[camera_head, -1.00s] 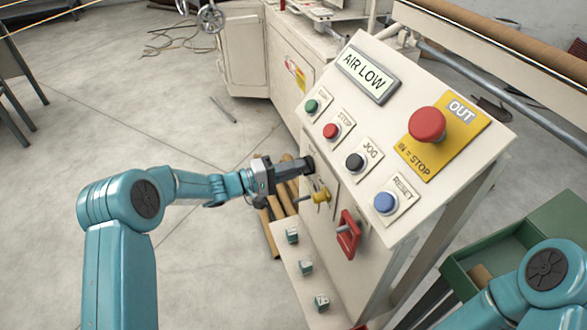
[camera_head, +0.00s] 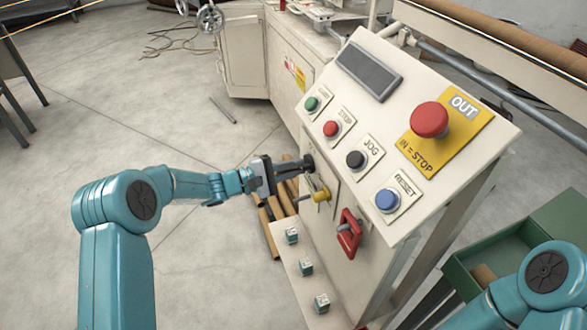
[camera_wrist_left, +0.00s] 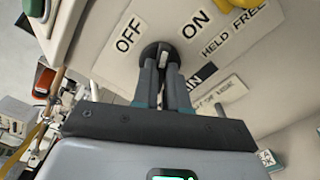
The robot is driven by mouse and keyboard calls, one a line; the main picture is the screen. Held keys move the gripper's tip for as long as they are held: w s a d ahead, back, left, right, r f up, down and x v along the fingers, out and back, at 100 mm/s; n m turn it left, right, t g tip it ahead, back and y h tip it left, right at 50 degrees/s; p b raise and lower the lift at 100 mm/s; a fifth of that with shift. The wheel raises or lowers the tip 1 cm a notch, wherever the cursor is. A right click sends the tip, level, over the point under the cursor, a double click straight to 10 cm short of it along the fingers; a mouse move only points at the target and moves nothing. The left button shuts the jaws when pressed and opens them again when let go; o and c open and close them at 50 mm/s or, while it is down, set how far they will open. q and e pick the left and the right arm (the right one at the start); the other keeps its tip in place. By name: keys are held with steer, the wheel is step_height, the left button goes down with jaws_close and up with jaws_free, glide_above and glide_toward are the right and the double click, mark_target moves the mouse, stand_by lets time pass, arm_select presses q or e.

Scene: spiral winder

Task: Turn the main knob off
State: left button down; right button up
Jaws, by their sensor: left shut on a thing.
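The main knob (camera_head: 308,163) is a black round knob on the front face of the cream control console, at its left edge in the head view. In the left wrist view the knob (camera_wrist_left: 154,50) sits by the OFF label (camera_wrist_left: 129,35) and the ON label (camera_wrist_left: 195,23). A pale mark shows on it between my fingers. My left gripper (camera_head: 301,167) is shut on the knob; its dark fingers (camera_wrist_left: 168,75) reach both sides of it. The console display (camera_head: 368,70) is dark and blank. My right gripper is out of view.
A yellow knob (camera_head: 321,195) and a red handle (camera_head: 348,234) are close to the right of my left gripper. Several buttons and a red OUT stop button (camera_head: 429,120) are on the sloped panel. A green bin (camera_head: 545,235) stands at right. Open floor lies left.

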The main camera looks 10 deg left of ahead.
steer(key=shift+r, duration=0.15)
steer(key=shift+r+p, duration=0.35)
steer(key=shift+p, duration=0.15)
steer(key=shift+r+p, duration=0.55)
steer(key=shift+p, duration=0.05)
arm_select(q)
steer(key=shift+n+p, duration=0.5)
steer(key=shift+n, duration=5.5)
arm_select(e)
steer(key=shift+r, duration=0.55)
arm_select(q)
steer(key=c, duration=1.2)
jaws_free()
steer(key=shift+o, duration=0.2)
steer(key=shift+a, duration=0.1)
